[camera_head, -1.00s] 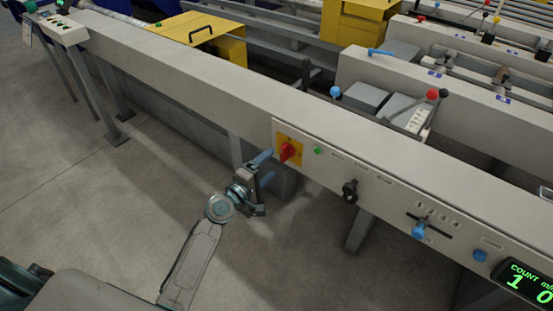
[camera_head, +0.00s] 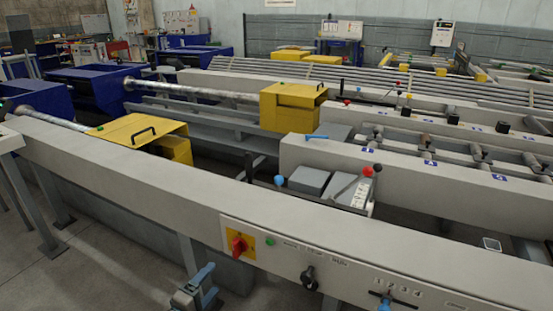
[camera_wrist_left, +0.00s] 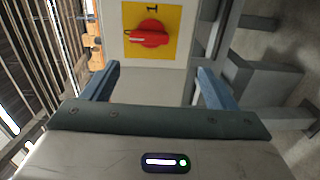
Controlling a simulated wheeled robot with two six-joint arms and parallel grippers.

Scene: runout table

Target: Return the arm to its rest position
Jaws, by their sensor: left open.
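My left gripper (camera_head: 209,284) is at the bottom edge of the head view, in front of the long grey machine rail (camera_head: 130,180). Its blue fingers are apart with nothing between them. The red rotary switch (camera_head: 239,245) on its yellow plate is just up and right of the gripper, and the gripper is clear of it. In the left wrist view the open fingers (camera_wrist_left: 158,78) point towards the panel, and the red knob (camera_wrist_left: 148,33) shows beyond them with a gap. Most of my left arm is out of the head view. My right gripper is not in view.
A green button (camera_head: 270,242), a black knob (camera_head: 309,279) and a blue-handled lever (camera_head: 384,303) line the panel's front. Yellow covers (camera_head: 137,131) and levers with coloured balls stand behind the rail. Open grey floor (camera_head: 110,275) lies at lower left.

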